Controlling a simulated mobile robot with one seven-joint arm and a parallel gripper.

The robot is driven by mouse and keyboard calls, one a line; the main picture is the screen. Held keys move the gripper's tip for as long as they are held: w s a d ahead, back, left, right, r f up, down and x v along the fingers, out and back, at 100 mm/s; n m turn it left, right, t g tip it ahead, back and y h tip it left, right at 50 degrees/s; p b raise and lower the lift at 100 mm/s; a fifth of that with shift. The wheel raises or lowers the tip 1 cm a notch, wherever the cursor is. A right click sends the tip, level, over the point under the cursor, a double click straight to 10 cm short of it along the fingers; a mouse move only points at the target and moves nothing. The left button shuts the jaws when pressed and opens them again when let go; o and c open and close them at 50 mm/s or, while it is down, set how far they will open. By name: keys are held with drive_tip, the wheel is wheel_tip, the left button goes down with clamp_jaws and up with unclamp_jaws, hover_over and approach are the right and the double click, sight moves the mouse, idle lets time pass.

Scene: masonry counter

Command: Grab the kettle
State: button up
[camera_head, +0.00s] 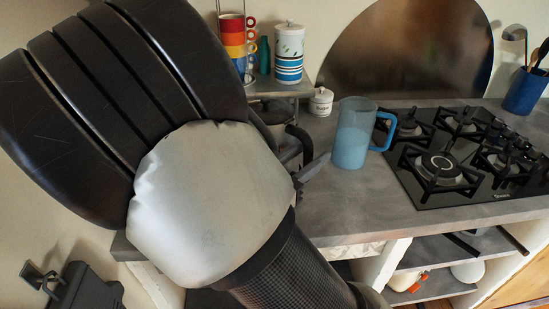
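A dark rounded vessel (272,112), possibly the kettle, stands at the back of the counter. It is mostly hidden behind my arm, so I cannot tell its full shape. A translucent blue jug (351,140) with a bright blue handle stands upright on the counter, right of the gripper tip.
A black gas hob (437,187) lies right of the jug. A small white lidded jar (321,102) stands behind it. A shelf at the back (283,90) holds stacked coloured cups (236,38) and a striped canister (289,55). The counter front (350,207) is clear.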

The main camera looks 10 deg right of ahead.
clamp_jaws()
drive_tip(key=shift+r, duration=0.15)
idle(1.2)
